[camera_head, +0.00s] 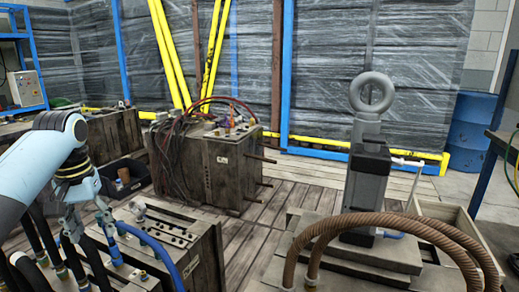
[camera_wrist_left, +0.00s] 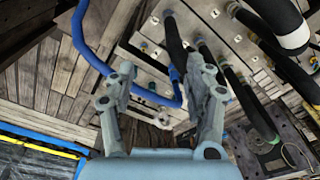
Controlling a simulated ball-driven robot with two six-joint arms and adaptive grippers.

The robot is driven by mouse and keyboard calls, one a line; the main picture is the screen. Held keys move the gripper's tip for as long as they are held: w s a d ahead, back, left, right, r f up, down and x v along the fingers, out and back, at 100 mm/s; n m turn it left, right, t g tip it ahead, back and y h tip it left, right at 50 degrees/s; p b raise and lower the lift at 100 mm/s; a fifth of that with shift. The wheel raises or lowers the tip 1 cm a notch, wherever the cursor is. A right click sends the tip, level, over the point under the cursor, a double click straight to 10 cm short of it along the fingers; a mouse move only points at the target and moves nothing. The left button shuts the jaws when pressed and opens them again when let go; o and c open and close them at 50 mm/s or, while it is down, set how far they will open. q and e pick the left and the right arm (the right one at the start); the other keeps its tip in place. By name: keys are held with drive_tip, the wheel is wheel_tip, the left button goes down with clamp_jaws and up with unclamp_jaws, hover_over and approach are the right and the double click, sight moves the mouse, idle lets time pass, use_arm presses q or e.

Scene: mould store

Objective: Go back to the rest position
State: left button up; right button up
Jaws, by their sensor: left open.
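My left gripper (camera_head: 92,240) points down over the near left mould block in the head view. In the left wrist view, my left gripper (camera_wrist_left: 160,78) has its two fingers spread apart with nothing held between them. Below it lies the mould block (camera_head: 205,262) with a row of bolts and fittings on its top plate. A blue hose (camera_head: 155,243) curves close beside the fingers; it also shows in the left wrist view (camera_wrist_left: 84,45). I cannot tell whether the hose touches a finger. My right gripper is not in view.
Black hoses (camera_wrist_left: 268,65) run beside the gripper. A larger mould (camera_head: 230,170) with cables stands behind, near a dark bin (camera_head: 125,185). A grey block with a ring (camera_head: 366,190) and brown hoses (camera_head: 395,222) stand at the right. Wooden floor (camera_head: 265,215) lies open between them.

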use_arm(q)
drive_tip(key=s+d+f+m+t, duration=0.15)
drive_tip(key=s+f, duration=0.25)
drive_tip(key=s, duration=0.4)
drive_tip(key=s+d+f+m+g, duration=0.1)
drive_tip(key=s+d+f, duration=0.25)
drive_tip(key=s, duration=0.35)
drive_tip(key=s+d+r+m+t, duration=0.1)
drive_tip(key=s+d+r, duration=0.1)
drive_tip(key=s, duration=0.7)
drive_tip(key=s+d+r+t, duration=0.1)
drive_tip(key=s+r, duration=0.1)
drive_tip(key=s, duration=0.7)
drive_tip(key=s+a+f+g+b, duration=0.1)
drive_tip(key=s+f+b, duration=0.15)
drive_tip(key=f, duration=1.35)
drive_tip(key=s+a+f+g+b, duration=0.1)
drive_tip(key=s+a+f+b, duration=0.15)
drive_tip(key=f, duration=1.35)
drive_tip(key=s+f+b, duration=0.3)
drive_tip(key=s+f, duration=1.5)
drive_tip(key=shift+g+b, duration=0.3)
drive_tip(key=shift+g, duration=0.15)
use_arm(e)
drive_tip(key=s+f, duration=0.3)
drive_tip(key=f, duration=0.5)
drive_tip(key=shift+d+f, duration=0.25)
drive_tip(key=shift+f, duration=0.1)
